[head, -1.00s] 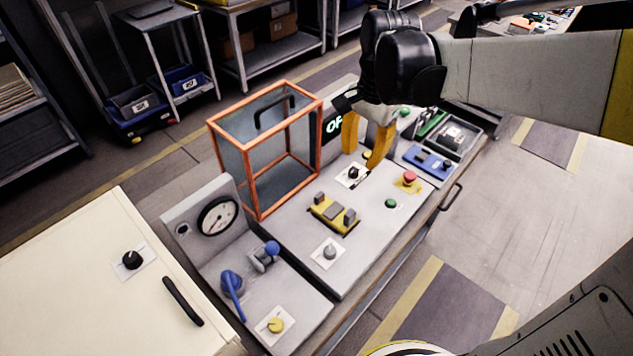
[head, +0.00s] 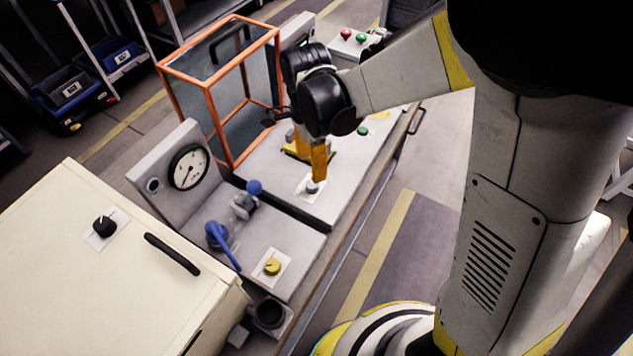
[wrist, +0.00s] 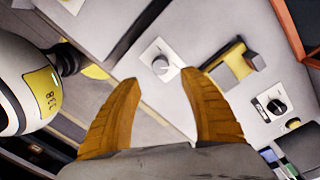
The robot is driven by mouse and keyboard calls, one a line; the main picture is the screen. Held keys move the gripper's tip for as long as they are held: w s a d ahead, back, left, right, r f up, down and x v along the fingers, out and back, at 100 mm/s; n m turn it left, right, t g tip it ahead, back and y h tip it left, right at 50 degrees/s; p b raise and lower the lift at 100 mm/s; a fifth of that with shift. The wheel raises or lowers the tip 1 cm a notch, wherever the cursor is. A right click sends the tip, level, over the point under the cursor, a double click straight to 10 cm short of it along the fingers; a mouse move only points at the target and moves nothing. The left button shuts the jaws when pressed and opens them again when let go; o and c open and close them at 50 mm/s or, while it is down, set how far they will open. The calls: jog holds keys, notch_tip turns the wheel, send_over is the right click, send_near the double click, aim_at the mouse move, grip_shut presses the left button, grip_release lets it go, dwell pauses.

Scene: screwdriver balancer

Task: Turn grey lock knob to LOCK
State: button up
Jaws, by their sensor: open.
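The grey lock knob (head: 313,187) sits on a white plate on the grey panel; its top is just below my gripper in the head view. It also shows in the wrist view (wrist: 160,66), between and a little beyond my two fingertips. My gripper (wrist: 159,80) is open and empty, with its orange fingers spread on either side of the knob's line. In the head view my gripper (head: 317,172) points down over the knob, and the wrist hides part of the panel. I cannot read the plate's markings or tell whether the fingers touch the knob.
A yellow clamp-like fixture (wrist: 238,66) stands close beside the knob, with a black knob (wrist: 276,106) beyond. An orange-framed clear box (head: 222,110) stands behind. A lower panel carries a gauge (head: 188,167), a blue lever (head: 220,240) and a yellow knob (head: 272,266).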

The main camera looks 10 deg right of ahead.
aim_at(312, 184)
notch_tip(312, 184, down, 8)
jog(key=b, duration=0.2)
jog(key=shift+s+b, duration=0.1)
jog(key=shift+b, duration=0.3)
grip_shut()
